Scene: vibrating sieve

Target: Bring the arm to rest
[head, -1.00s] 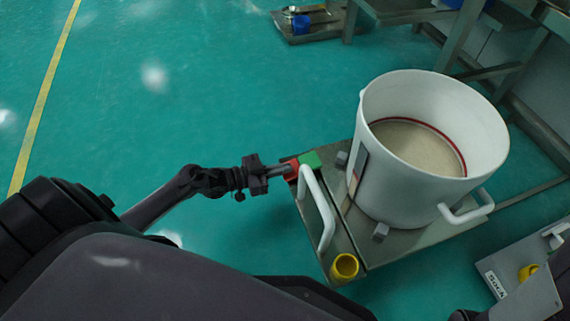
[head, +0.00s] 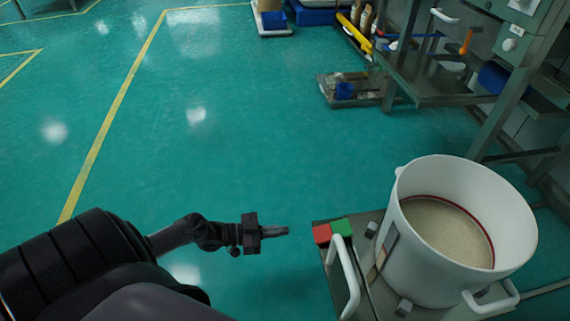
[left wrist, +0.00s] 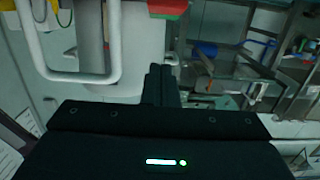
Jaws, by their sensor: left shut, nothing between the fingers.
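My left gripper (head: 286,231) is shut and empty in the head view. It hangs over open floor, a short gap to the left of the red button (head: 322,233) and green button (head: 342,227) on the sieve cart. In the left wrist view its shut fingers (left wrist: 160,84) point away from the camera, and a bit of the red button (left wrist: 167,8) shows at the top. The white sieve drum (head: 400,225) stands on the cart and holds pale grainy material. My right gripper is not in view.
The cart's white handle (head: 345,280) stands just right of my left gripper. A metal bench (head: 440,95) and a low platform with a blue container (head: 344,90) lie farther back. The teal floor (head: 230,130) with yellow lines is clear to the left.

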